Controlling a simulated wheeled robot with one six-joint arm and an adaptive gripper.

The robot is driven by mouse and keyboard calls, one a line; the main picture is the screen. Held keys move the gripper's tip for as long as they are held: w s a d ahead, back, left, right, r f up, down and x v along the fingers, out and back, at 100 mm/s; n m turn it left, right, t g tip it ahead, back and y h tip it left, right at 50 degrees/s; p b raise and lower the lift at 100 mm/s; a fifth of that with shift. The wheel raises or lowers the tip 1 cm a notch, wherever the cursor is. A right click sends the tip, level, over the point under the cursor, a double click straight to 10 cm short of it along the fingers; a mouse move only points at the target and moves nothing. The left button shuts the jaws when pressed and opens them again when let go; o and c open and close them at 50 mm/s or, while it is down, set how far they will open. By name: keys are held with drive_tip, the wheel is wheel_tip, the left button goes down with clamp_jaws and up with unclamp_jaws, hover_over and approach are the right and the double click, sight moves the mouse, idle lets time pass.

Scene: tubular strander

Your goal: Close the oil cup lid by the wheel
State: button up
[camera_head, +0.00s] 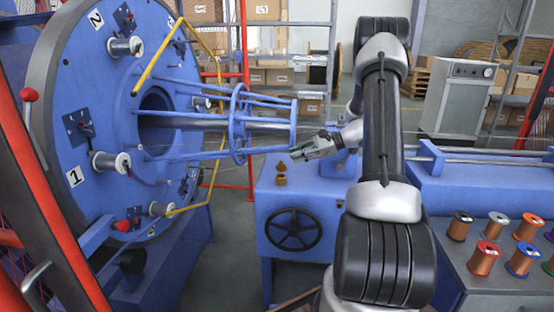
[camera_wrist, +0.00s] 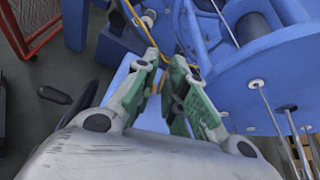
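The small brass oil cup (camera_head: 281,181) stands on top of the blue machine housing, above the black handwheel (camera_head: 293,229). Its lid (camera_head: 281,166) shows as a pointed brass piece above the cup and looks raised. My gripper (camera_head: 292,153) is just to the right of the lid and slightly higher, pointing left; I cannot tell whether it touches. In the wrist view my gripper (camera_wrist: 165,60) has its green-grey fingers a little apart, with a narrow gap. A small yellowish patch shows between them, too unclear to name. The wheel is partly visible at the left of the wrist view (camera_wrist: 88,95).
The big blue strander disc (camera_head: 100,110) with bobbins, and its blue tube frame (camera_head: 240,122), stand left of and behind the cup. A yellow bar (camera_head: 158,47) crosses the disc. Several wire spools (camera_head: 484,259) stand on the bench at right.

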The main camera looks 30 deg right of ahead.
sight(281, 161)
drive_tip(key=shift+m+t, duration=0.4)
drive_tip(key=shift+m, duration=0.1)
drive_tip(key=w+a+f, duration=0.1)
drive_tip(key=w, duration=0.1)
drive_tip(key=w+a+f, duration=0.1)
drive_tip(key=w+f, duration=0.1)
drive_tip(key=w+a+f, duration=0.1)
drive_tip(key=w, duration=0.1)
drive_tip(key=shift+a+f, duration=0.3)
drive_tip(key=shift+a, duration=0.1)
clamp_jaws()
drive_tip(key=shift+s+a, duration=0.1)
drive_tip(key=shift+s, duration=0.05)
drive_tip(key=shift+s+a+f+n+t+h, duration=0.15)
drive_tip(key=shift+s+a+n+t+h, duration=0.15)
drive_tip(key=shift+n, duration=0.3)
drive_tip(key=shift+s+a+f+n+t+h, duration=0.15)
drive_tip(key=shift+s+n+t, duration=0.2)
drive_tip(key=shift+n, duration=0.25)
drive_tip(key=shift+s+a+f+n+t, duration=0.2)
drive_tip(key=shift+s+f+n+t, duration=0.15)
drive_tip(key=shift+n+t, duration=0.25)
drive_tip(key=shift+s+a+f+n+t, duration=0.2)
drive_tip(key=shift+f+n+t, duration=0.15)
drive_tip(key=shift+n, duration=0.45)
